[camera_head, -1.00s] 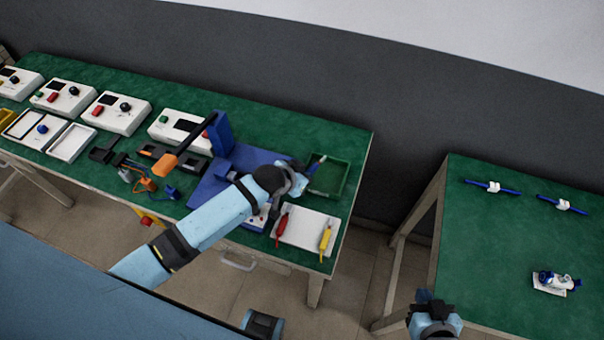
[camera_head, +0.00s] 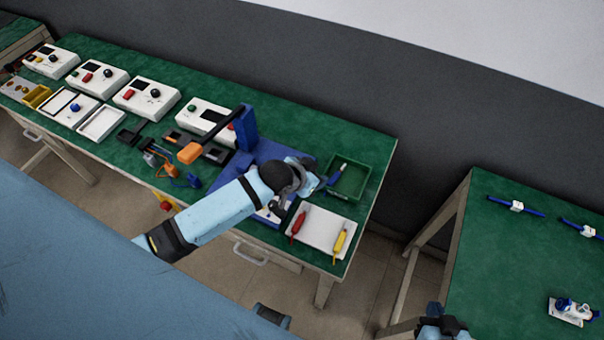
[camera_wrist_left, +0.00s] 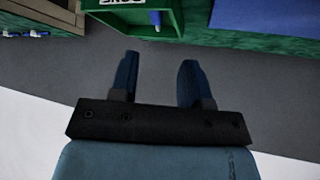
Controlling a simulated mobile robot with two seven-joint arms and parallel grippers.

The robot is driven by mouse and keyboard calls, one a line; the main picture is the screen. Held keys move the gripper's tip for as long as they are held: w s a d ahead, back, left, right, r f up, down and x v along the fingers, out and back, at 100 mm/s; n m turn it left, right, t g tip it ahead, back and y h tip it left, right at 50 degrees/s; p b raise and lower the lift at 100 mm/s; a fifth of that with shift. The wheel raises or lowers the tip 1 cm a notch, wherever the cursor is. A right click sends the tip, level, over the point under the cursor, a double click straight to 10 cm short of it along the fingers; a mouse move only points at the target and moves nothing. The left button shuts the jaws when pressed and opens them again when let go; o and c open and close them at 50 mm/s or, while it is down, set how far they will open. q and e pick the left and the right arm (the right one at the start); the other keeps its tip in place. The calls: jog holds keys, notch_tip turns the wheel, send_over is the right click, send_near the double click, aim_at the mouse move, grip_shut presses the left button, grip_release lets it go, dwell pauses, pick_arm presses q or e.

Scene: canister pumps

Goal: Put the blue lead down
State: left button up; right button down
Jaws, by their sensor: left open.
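The blue lead (camera_head: 337,175) appears as a short blue stick in the green tray (camera_head: 372,180) at the right end of the long table. In the left wrist view, the blue lead (camera_wrist_left: 157,20) shows at the green tray's wall (camera_wrist_left: 110,22), apart from my fingers. My left gripper (camera_head: 318,186) is beside the tray's left side; in its wrist view (camera_wrist_left: 157,80) the two fingers are spread with nothing between them. My right gripper (camera_head: 440,326) is at the bottom edge, partly cut off; its fingers cannot be made out.
A white board (camera_head: 322,225) in front of the tray carries a red lead (camera_head: 298,227) and a yellow lead (camera_head: 341,241). White pump boxes (camera_head: 146,97) line the table's back. A second green table (camera_head: 515,260) stands right, across a gap, with blue-and-white parts.

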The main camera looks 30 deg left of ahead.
pick_arm(q)
jog(key=v, duration=0.7)
jog(key=shift+n+t, duration=0.4)
jog(key=shift+t, duration=0.2)
jog(key=s+f, duration=0.3)
jog(key=s, duration=0.1)
jog(key=s+d+f, duration=0.1)
jog(key=s+f, duration=0.1)
jog(key=s, duration=0.1)
jog(key=shift+s+d+f, duration=0.1)
jog(key=shift+d+f, duration=0.05)
jog(key=shift+f, duration=0.2)
jog(key=shift+n+t, duration=0.3)
jog(key=shift+t, duration=0.4)
jog(key=s+f, duration=0.1)
jog(key=s, duration=0.1)
jog(key=s+f, duration=0.1)
jog(key=s, duration=0.1)
jog(key=s+f, duration=0.1)
jog(key=s, duration=0.1)
jog(key=shift+s+a, duration=0.25)
jog(key=shift+a, duration=0.05)
notch_tip(320, 180, up, 4)
jog(key=p, duration=0.4)
jog(key=shift+a+r, duration=0.1)
jog(key=shift+a, duration=0.05)
